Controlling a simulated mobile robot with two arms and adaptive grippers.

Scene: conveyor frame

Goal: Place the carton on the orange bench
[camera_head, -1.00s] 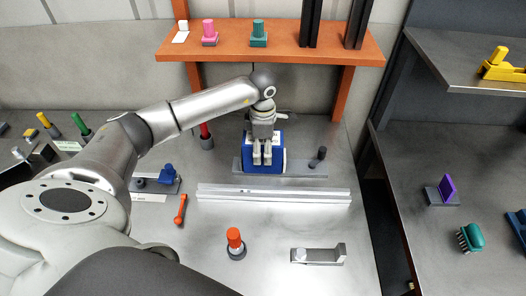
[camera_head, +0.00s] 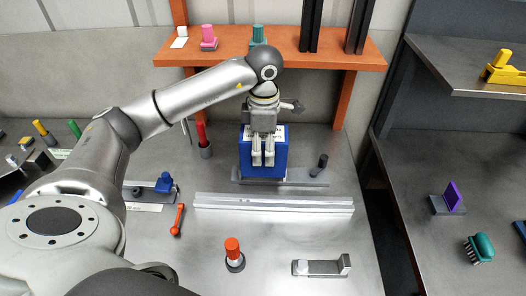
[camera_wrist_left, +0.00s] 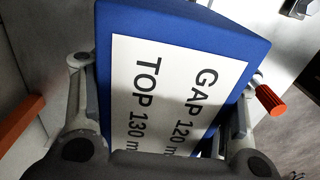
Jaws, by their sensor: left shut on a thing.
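The carton is a blue box (camera_head: 279,160) with a white printed label. It is upright near the back of the metal table. My left gripper (camera_head: 263,160) is shut on it, with the fingers in front of its near face in the head view. In the left wrist view the carton (camera_wrist_left: 235,37) fills the middle between the two fingers, its label facing the camera. The orange bench (camera_head: 340,60) stands behind and above the carton, on orange legs. My right gripper is not in view.
On the bench are a pink peg (camera_head: 208,38), a teal peg (camera_head: 258,34) partly hidden by my arm, and dark uprights (camera_head: 311,25). A grey plate (camera_head: 310,180) with a dark peg lies by the carton, and a metal rail (camera_head: 275,204) lies in front.

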